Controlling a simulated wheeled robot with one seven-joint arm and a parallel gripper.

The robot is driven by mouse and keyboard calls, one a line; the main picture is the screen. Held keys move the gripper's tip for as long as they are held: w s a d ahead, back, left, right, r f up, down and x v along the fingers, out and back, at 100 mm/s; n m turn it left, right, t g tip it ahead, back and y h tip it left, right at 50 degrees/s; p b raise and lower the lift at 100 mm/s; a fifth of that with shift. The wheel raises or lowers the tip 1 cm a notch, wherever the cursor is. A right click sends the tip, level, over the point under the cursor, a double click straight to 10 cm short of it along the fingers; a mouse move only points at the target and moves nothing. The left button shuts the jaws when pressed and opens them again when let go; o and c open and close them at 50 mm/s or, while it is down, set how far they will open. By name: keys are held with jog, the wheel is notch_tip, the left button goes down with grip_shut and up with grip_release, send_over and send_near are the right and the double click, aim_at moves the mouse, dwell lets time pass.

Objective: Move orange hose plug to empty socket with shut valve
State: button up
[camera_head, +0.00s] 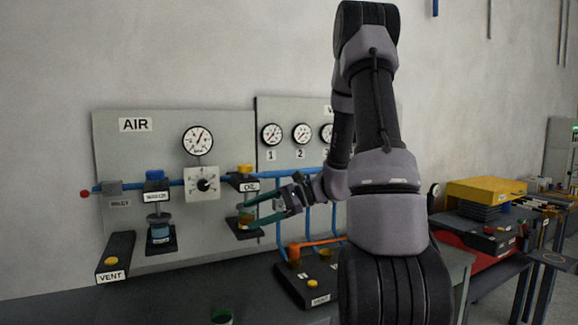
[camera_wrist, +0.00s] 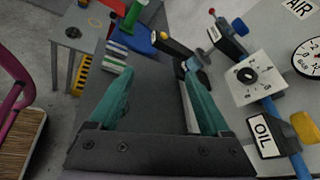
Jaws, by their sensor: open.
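The orange hose (camera_head: 318,243) runs low on the panel with the numbered gauges, with an orange plug end (camera_head: 294,253) at its left, by a dark block (camera_head: 300,284). Its right part is hidden behind my arm. My gripper (camera_head: 254,211) has teal fingers, is open and empty, and points left in front of the OIL unit (camera_head: 245,183), above and left of the hose. Blue pipes (camera_head: 309,215) come down from the gauges. I cannot tell which sockets are empty or which valves are shut. In the wrist view my open fingers (camera_wrist: 157,72) show, but no hose.
The AIR panel (camera_head: 118,155) is at left, with a dial plate (camera_head: 202,184), a water bowl (camera_head: 160,230) and a VENT block (camera_head: 115,258). A dark bench (camera_head: 170,295) runs below. A yellow box (camera_head: 485,191) stands on a cluttered bench at right. A green cup (camera_head: 221,316) is in front.

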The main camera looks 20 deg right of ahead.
jog(key=s+a+r+n+g+h, duration=0.3)
jog(key=s+r+n+h, duration=0.3)
jog(key=s, duration=0.4)
jog(key=s+d+r+n+t+h, duration=0.4)
jog(key=s+d+r+t+h, duration=0.1)
jog(key=r, duration=0.4)
jog(key=shift+s+r+n+t+h, duration=0.15)
jog(key=shift+s+n+t+h, duration=0.35)
jog(key=shift+s, duration=0.7)
